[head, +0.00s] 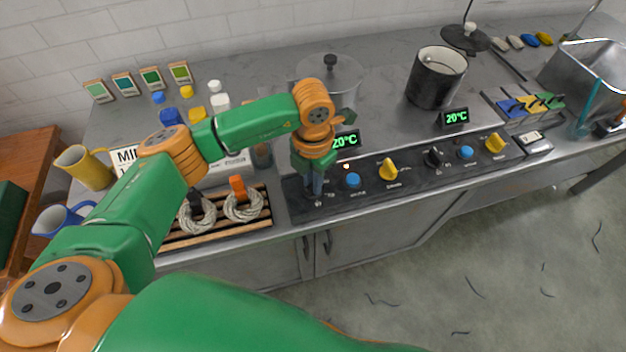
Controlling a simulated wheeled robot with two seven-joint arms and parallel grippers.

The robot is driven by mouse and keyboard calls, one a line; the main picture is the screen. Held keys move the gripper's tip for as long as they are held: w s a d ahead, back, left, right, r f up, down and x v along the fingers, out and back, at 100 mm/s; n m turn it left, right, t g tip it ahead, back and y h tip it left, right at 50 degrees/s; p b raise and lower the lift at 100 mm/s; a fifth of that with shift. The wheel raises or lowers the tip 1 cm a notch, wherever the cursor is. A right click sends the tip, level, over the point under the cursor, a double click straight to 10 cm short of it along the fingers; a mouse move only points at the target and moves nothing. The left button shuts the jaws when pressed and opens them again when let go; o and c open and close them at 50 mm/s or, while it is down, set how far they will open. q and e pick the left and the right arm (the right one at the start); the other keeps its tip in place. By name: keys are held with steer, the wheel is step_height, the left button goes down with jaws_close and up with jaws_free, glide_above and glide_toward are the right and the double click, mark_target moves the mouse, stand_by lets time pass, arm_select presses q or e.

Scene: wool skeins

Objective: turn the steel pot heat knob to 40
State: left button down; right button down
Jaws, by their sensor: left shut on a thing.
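The steel pot (345,97) with a dark-knobbed lid stands at the back of the counter, partly behind my left arm. Its display (345,141) reads 20°C in green. My left gripper (316,188) points down at the left end of the black control panel (335,204). It is shut on the heat knob there, which it hides, so the dial setting cannot be read. To its right on the panel are a blue button (353,180) and a yellow knob (388,169). My right gripper is not in view.
A black pot (436,78) stands right, with its own 20°C display (454,117), black knob (435,157), blue button (466,152) and yellow knob (495,143). Wool skeins (243,207) lie on a wooden rack (220,235) at left. A sink (590,70) is at far right.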

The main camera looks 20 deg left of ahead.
arm_select(q)
steer(key=c, duration=0.8)
jaws_free()
steer(key=shift+c, duration=0.2)
step_height(320, 180, up, 6)
steer(key=shift+r+b, duration=0.2)
steer(key=shift+b, duration=0.6)
steer(key=shift+r, duration=0.35)
